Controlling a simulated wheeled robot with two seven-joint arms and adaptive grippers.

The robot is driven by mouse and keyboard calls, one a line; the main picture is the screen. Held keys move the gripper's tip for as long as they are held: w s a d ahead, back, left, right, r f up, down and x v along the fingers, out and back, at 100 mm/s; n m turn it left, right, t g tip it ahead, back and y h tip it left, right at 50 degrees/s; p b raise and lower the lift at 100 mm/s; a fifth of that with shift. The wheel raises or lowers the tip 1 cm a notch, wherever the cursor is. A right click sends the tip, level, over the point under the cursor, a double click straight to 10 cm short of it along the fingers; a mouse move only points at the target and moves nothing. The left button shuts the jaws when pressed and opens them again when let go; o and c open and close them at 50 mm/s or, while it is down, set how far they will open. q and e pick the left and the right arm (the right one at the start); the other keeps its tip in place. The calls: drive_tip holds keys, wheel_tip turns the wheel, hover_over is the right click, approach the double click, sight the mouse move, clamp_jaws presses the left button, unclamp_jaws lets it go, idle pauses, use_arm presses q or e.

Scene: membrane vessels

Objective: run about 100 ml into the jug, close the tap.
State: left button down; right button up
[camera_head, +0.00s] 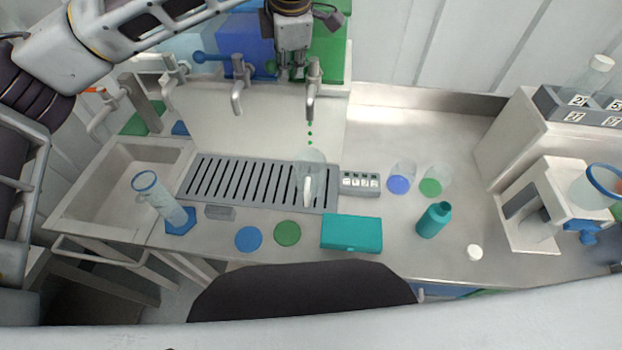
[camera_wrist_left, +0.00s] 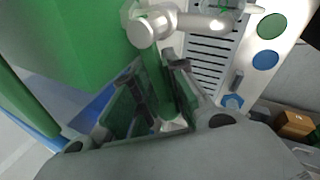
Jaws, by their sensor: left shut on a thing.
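My left gripper (camera_head: 291,70) is at the row of taps, shut on the handle of the right-hand tap (camera_head: 312,92). The fingers largely hide the handle. Separate green drops (camera_head: 310,134) hang in a line below its spout. A clear jug (camera_head: 309,168) with a pale handle stands under the spout on the slotted drain grille (camera_head: 222,182). I cannot read the level in the jug. The left wrist view shows the fingers (camera_wrist_left: 160,105) close up beside the pale tap body (camera_wrist_left: 160,24). My right gripper is out of view.
A clear cylinder (camera_head: 160,200) stands by the sink.

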use_arm(q)
drive_tip(key=shift+s+a+n+y, duration=0.15)
drive_tip(key=shift+s+n+y, duration=0.2)
drive_tip(key=shift+n, duration=0.45)
drive_tip(key=shift+w, duration=0.15)
idle(7.0)
